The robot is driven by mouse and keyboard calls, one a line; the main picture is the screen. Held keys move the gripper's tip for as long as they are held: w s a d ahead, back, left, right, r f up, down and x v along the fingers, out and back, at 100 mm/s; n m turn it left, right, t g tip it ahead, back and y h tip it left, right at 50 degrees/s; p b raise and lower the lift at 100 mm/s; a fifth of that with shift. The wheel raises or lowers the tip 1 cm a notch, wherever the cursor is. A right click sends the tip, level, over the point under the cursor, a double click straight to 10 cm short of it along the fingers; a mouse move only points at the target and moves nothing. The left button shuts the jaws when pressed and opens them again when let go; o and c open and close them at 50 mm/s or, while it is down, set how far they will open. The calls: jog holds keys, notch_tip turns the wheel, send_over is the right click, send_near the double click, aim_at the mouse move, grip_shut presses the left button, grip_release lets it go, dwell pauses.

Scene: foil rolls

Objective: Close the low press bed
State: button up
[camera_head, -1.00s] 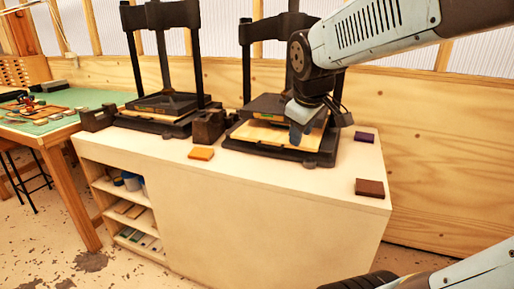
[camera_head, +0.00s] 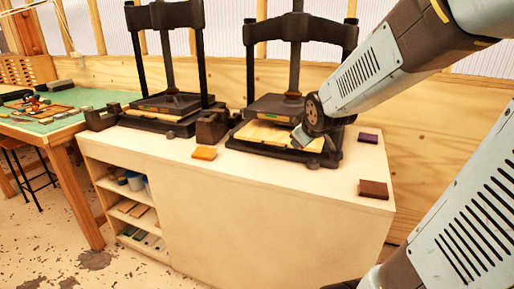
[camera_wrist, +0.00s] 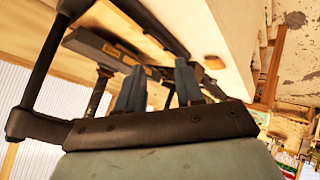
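The right press (camera_head: 297,25) is a black frame with a centre screw and a dark platen (camera_head: 275,106) low over its bed. A pale wooden board (camera_head: 262,134) on this bed sticks out in front of the platen. The left press (camera_head: 165,15) has its platen (camera_head: 172,102) low, with a thin pale strip below. My gripper (camera_head: 300,138) is at the front right of the right press's bed; whether it touches is unclear. In the wrist view my gripper's two blue-grey fingers (camera_wrist: 160,88) are apart with nothing visible between them. The platen (camera_wrist: 103,46) shows behind them.
Both presses stand on a pale cabinet (camera_head: 250,200). An orange block (camera_head: 204,153), a brown block (camera_head: 373,189) and a purple block (camera_head: 368,138) lie on its top. A dark block (camera_head: 211,126) sits between the presses. A green-topped table (camera_head: 60,122) stands at left.

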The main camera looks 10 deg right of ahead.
jog(key=w+d+f+n+t, duration=0.2)
jog(key=w+f+n+t, duration=0.1)
jog(key=w+f+n, duration=0.4)
jog(key=n+t+y, duration=0.3)
jog(key=n+y, duration=0.1)
jog(key=n, duration=0.1)
send_near(272, 147)
jog(key=x, duration=1)
jog(key=shift+w+f, duration=0.25)
jog(key=shift+w, duration=0.05)
grip_shut()
jog(key=shift+s, duration=0.1)
